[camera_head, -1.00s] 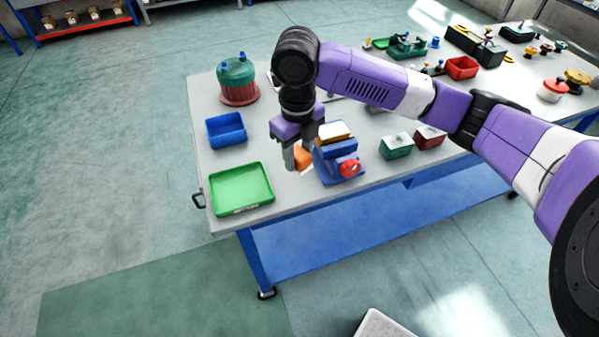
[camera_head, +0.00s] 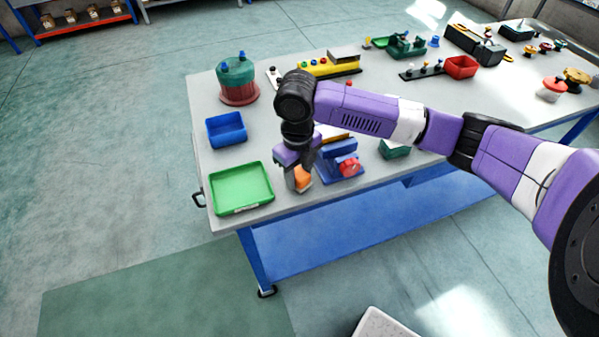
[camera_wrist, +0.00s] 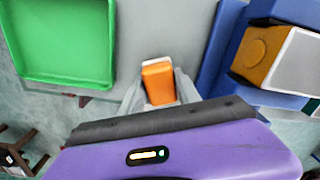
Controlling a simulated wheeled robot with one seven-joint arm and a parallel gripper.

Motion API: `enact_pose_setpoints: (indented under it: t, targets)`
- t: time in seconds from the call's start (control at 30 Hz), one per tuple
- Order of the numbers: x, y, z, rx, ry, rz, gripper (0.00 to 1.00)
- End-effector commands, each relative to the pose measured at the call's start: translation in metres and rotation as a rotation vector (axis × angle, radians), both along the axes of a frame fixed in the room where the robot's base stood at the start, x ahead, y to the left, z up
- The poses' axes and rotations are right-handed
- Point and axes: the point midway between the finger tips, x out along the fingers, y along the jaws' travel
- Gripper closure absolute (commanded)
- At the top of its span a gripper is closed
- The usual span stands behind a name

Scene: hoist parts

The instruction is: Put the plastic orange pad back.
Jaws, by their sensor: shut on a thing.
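The orange pad (camera_head: 303,178) is between the fingers of my gripper (camera_head: 299,182), near the front edge of the table. In the wrist view the pad (camera_wrist: 158,82) is a small orange block with a pale strip at its far end, and my gripper (camera_wrist: 158,98) is shut on it. To its right stands a blue fixture (camera_head: 340,165) with a red knob (camera_head: 349,167). In the wrist view an orange and white block (camera_wrist: 271,57) sits in the blue fixture (camera_wrist: 215,60). I cannot tell whether the held pad touches the table.
A green tray (camera_head: 242,189) lies left of my gripper, with a blue bin (camera_head: 226,130) behind it. A green-topped red part (camera_head: 238,80) stands further back. Right of the fixture is a green box (camera_head: 394,148). A narrow strip of table is bare between tray and fixture.

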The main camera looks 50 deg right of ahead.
Motion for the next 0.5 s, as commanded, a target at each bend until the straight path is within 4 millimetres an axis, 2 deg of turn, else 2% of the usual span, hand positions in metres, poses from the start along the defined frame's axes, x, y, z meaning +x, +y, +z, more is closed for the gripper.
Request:
enact_pose_setpoints:
  t: [0.07,0.1,0.2,0.5]
  targets:
    - [0.0000,0.0001,-0.0039,0.000,0.000,0.000,1.00]
    - [0.0000,0.0000,-0.0039,0.000,0.000,0.000,0.59]
    - [0.0000,0.0000,-0.0029,0.000,0.000,0.000,0.39]
    - [0.0000,0.0000,-0.0024,0.000,0.000,0.000,0.39]
